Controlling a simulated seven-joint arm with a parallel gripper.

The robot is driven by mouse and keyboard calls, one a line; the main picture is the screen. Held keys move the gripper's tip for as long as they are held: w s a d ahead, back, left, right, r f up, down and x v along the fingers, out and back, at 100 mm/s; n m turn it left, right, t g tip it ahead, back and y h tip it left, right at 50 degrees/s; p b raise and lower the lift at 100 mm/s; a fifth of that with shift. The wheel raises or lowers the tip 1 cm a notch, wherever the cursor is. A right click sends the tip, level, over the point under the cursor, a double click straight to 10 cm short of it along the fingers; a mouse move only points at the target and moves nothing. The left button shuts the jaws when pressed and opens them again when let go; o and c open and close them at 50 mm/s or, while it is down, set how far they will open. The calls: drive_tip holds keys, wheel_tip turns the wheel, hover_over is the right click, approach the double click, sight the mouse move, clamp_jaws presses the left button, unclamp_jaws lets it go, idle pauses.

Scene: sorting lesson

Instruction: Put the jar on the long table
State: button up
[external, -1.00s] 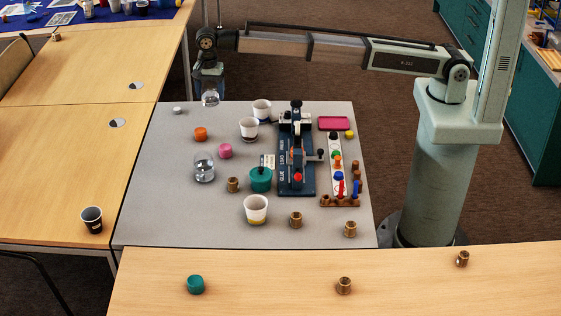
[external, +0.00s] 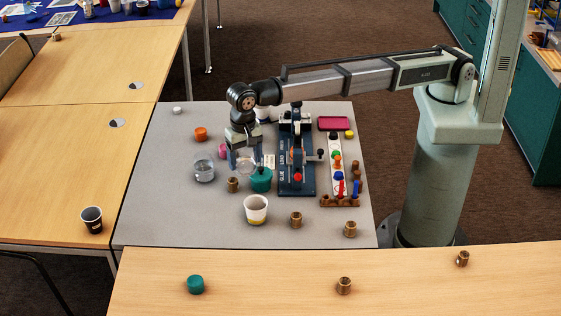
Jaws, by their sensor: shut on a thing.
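My gripper (external: 245,162) is shut on a clear glass jar (external: 246,168), low over the middle of the grey table (external: 160,215). The jar is partly hidden by the fingers, and I cannot tell whether it touches the table. It is close to the left of a teal pot (external: 261,181). A second clear jar (external: 204,171) stands on the grey table to the left. A long wooden table (external: 270,280) runs along the front, with a teal lid-like piece (external: 195,285) and brown threaded pieces (external: 344,286) on it.
A blue press (external: 297,185), a rack with coloured pegs (external: 338,190) and a white cup (external: 256,209) crowd the grey table. Wooden tables (external: 60,180) on the left hold a black cup (external: 92,219). The front table has wide bare stretches.

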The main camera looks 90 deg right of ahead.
drive_tip(key=s+a+n, duration=0.5)
drive_tip(key=s+a, duration=1.4)
drive_tip(key=a, duration=0.1)
drive_tip(key=n, duration=0.5)
approach(387, 288)
drive_tip(key=shift+f, duration=2.25)
drive_tip(key=shift+f, duration=0.15)
drive_tip(key=o, duration=1.2)
wheel_tip(387, 288, up, 12)
drive_tip(key=shift+r, duration=0.2)
